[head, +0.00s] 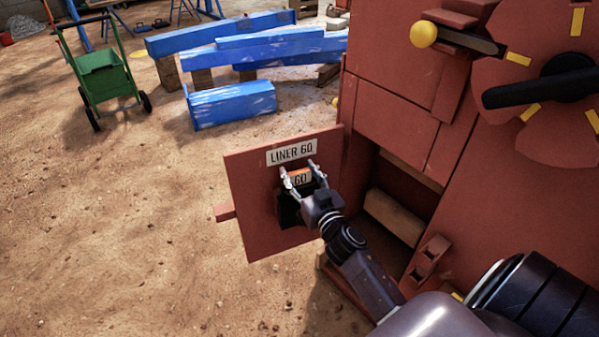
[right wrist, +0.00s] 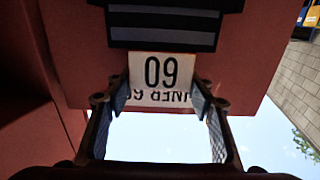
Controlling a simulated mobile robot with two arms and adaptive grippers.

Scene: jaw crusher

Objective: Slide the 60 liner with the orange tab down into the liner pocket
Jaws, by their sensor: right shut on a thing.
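The 60 liner is a dark block with an orange tab (head: 299,174) marked 60, in front of the red panel (head: 252,208) labelled LINER 60. My right gripper (head: 299,169) is shut on the tab, one finger at each side. The LINER 60 sign is partly hidden behind the tab there. The liner pocket cannot be told apart from the dark liner, so its depth inside is unclear. My left gripper is not in view.
The red crusher body (head: 395,75) stands right of the panel, with a yellow-knobbed lever (head: 424,34) and a black dial handle (head: 538,90). Blue beams (head: 233,104) and a green cart (head: 100,75) stand farther back.

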